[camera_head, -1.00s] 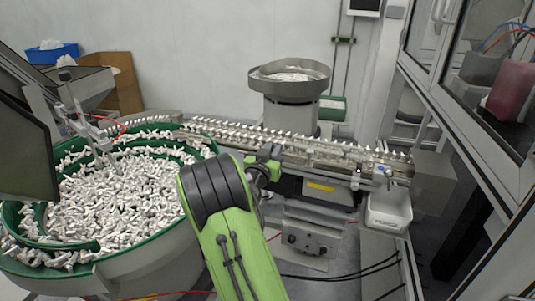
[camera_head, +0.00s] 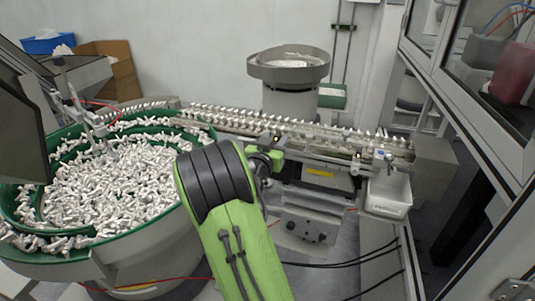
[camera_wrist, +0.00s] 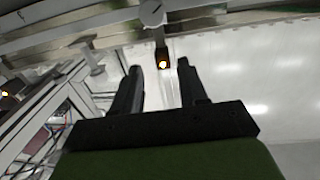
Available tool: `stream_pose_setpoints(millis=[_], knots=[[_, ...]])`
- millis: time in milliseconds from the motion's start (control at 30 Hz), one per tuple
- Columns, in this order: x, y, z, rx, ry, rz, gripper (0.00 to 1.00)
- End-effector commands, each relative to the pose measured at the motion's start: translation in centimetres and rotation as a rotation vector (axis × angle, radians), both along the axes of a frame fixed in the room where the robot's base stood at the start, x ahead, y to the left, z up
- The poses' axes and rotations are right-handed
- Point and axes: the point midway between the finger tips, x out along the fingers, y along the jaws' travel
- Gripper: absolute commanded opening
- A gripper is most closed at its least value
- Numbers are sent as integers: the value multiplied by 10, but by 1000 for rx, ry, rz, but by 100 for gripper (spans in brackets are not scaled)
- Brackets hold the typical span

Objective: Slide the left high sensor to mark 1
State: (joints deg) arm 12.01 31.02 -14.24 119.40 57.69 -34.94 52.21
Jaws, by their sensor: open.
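A small dark sensor with a glowing amber light (camera_wrist: 162,61) hangs under a bracket with a round grey knob (camera_wrist: 152,12) in the wrist view. My gripper (camera_wrist: 158,68) is open, with its two dark fingers pointing towards this sensor. The sensor appears between the fingertips in the picture; I cannot tell whether either finger touches it. A second lit sensor (camera_wrist: 5,94) shows at the left edge of the wrist view. In the head view my gripper (camera_head: 268,158) is at the front of the conveyor rail (camera_head: 310,150). Mark 1 is not readable.
A large green-rimmed bowl (camera_head: 130,262) full of white parts stands at left. A smaller grey hopper (camera_head: 289,72) is behind the rail. A white bin (camera_head: 388,203) hangs at the rail's right end, near a glass-panelled frame. Cables cross the floor below.

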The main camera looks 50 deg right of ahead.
Motion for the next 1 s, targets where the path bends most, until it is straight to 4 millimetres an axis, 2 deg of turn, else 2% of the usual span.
stream_pose_setpoints(millis=[100, 300, 500, 633, 1000], knots=[[-10, 33, -5, 0, 0, 8, 43], [-32, 86, -5, 0, 0, 9, 43], [-46, 120, -3, 0, 1, 4, 43], [-50, 127, -1, -1, -1, 0, 43], [-50, 127, -1, -1, 0, -1, 43]])
